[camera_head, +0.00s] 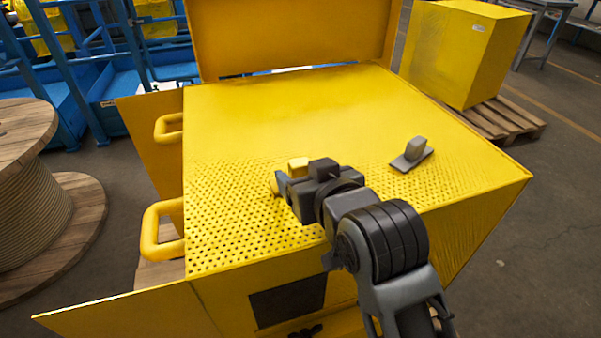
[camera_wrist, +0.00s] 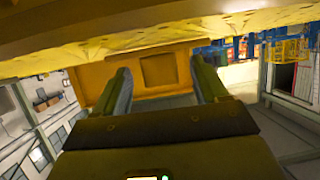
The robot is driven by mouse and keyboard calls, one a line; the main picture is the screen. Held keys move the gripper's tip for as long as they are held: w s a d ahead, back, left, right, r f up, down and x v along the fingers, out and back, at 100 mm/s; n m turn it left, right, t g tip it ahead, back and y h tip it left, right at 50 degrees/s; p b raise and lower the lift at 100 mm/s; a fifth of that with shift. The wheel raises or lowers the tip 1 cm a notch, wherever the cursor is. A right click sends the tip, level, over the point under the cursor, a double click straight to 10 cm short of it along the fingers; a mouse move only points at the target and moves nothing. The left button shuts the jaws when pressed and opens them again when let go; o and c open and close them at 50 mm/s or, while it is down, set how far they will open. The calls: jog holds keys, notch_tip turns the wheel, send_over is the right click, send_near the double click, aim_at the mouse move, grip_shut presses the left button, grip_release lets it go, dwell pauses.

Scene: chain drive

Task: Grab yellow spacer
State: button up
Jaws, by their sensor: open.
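The yellow spacer (camera_head: 298,164) is on the perforated part of the yellow worktop, mostly hidden behind my gripper in the head view. In the wrist view the yellow block (camera_wrist: 158,70), with a square recess in its face, fills the space ahead of and between the fingers. My gripper (camera_head: 281,184) is low over the worktop, right at the spacer. In the wrist view my gripper (camera_wrist: 163,86) is open, one finger on each side of the recessed face. I cannot tell whether either finger touches the spacer.
A grey part with an upright tab (camera_head: 412,154) lies on the worktop (camera_head: 290,110) to the right of my arm. A raised yellow panel (camera_head: 290,35) stands along the back edge. Yellow handles (camera_head: 160,230) stick out at the left side. The worktop's back half is clear.

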jog(key=c, duration=1.2)
jog(key=shift+r, duration=0.15)
